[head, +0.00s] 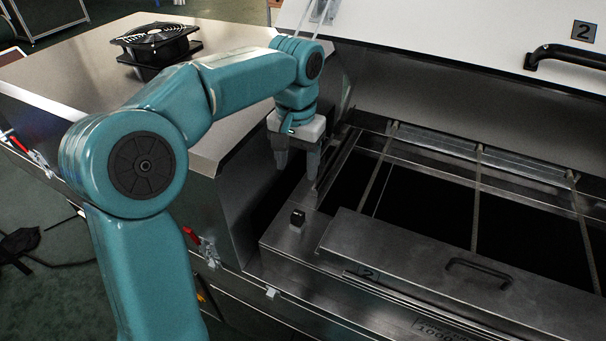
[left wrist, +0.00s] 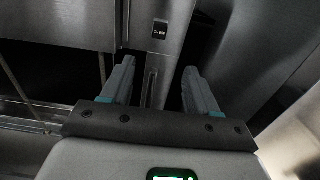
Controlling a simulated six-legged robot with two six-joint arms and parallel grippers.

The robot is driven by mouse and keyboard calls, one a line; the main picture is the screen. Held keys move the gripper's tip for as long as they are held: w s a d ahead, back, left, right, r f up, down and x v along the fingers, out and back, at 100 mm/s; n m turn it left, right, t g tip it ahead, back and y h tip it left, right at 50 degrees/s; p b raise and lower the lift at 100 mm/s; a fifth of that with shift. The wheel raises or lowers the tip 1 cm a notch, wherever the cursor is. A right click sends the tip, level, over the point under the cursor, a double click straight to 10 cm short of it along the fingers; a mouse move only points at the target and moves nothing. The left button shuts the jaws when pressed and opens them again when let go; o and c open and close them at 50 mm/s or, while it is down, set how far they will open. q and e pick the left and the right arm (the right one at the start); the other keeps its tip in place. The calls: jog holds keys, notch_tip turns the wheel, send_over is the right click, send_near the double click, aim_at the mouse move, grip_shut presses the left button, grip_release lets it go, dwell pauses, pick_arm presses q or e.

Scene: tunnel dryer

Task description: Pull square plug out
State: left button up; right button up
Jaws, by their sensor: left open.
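In the left wrist view the plug (left wrist: 160,30) shows dark with a small pale marking, ahead of the fingertips. My left gripper (head: 297,170) points down, with its grey fingers apart and nothing between them. It is above and beyond the plug in the head view, not touching it. In the left wrist view my left gripper (left wrist: 159,68) has a clear gap between its fingers. My right gripper does not show.
A steel lid (head: 420,262) with a black handle lies right of the plug. Dark open bays with cross rods (head: 476,195) lie behind it. A raised white cover (head: 450,40) stands at the back. A black fan (head: 155,40) sits on the steel cabinet at left.

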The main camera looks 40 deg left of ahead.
aim_at(298, 214)
pick_arm(q)
jog(key=f, duration=1.5)
jog(key=shift+s, duration=0.3)
jog(key=shift+w+d+f, duration=0.15)
jog(key=shift+f, duration=0.25)
jog(key=c, duration=0.3)
grip_shut()
